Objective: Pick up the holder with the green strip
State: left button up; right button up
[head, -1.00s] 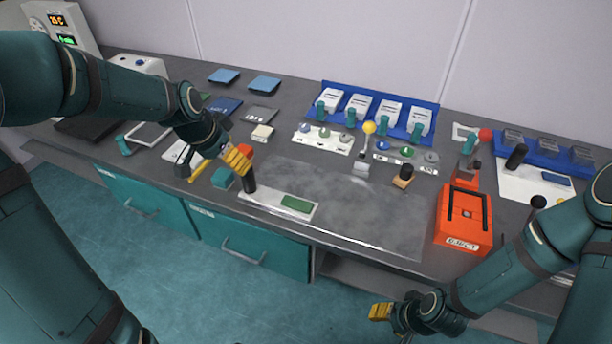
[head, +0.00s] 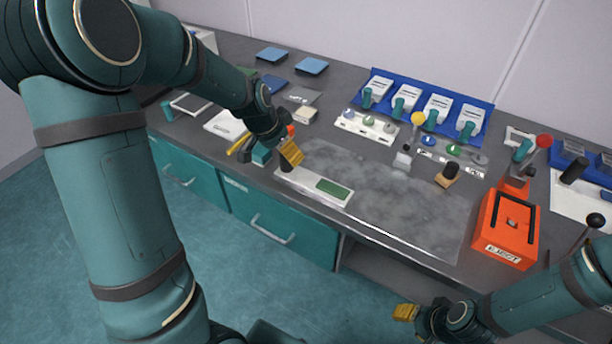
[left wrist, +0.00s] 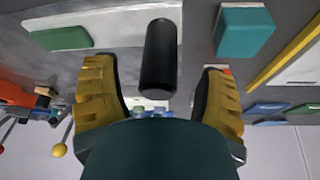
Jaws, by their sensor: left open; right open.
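The holder (head: 297,179) is a flat white plate with a green strip (head: 334,189) at its right end and an upright black handle at its left end. It lies near the worktop's front edge. My left gripper (head: 288,153) is open at the black handle, partly hiding it. In the left wrist view the black handle (left wrist: 160,58) stands between and just beyond the two yellow fingers, apart from both; the green strip (left wrist: 62,38) shows at left. My right gripper (head: 405,312) is open and empty, in front of the worktop, far from the holder.
A teal block (head: 261,153) and a yellow bar (head: 238,144) lie just left of the holder. A red EJECT box (head: 507,228) stands at right. A blue rack (head: 440,104) is behind. The grey plate (head: 390,195) right of the holder is mostly clear.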

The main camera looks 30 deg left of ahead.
pick_arm(q)
jog(key=x, duration=0.3)
jog(key=shift+w+f+b, duration=0.1)
jog(key=shift+f+b, duration=0.25)
jog(key=shift+b, duration=0.05)
grip_shut()
jog(key=shift+r, duration=0.1)
